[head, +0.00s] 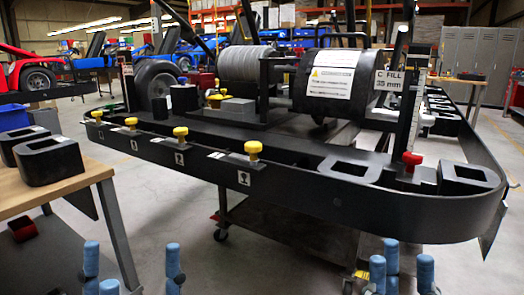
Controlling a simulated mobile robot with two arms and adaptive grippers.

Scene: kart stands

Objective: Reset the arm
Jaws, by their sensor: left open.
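My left gripper (136,268) is at the bottom left of the head view. My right gripper (404,270) is at the bottom, right of centre. Its blue fingertips also point up and stand closer together. I see no object between them, but their lower parts are cut off by the picture edge. Both grippers appear in front of the big black kart stand and clear of its rim (330,190).
The kart stand carries yellow knobs (253,149), a black cylinder (340,80), a grey roller (250,63) and a red knob (411,160). A wooden table (100,168) with black blocks (48,160) stands at the left. A lower cart (285,225) sits beneath the stand.

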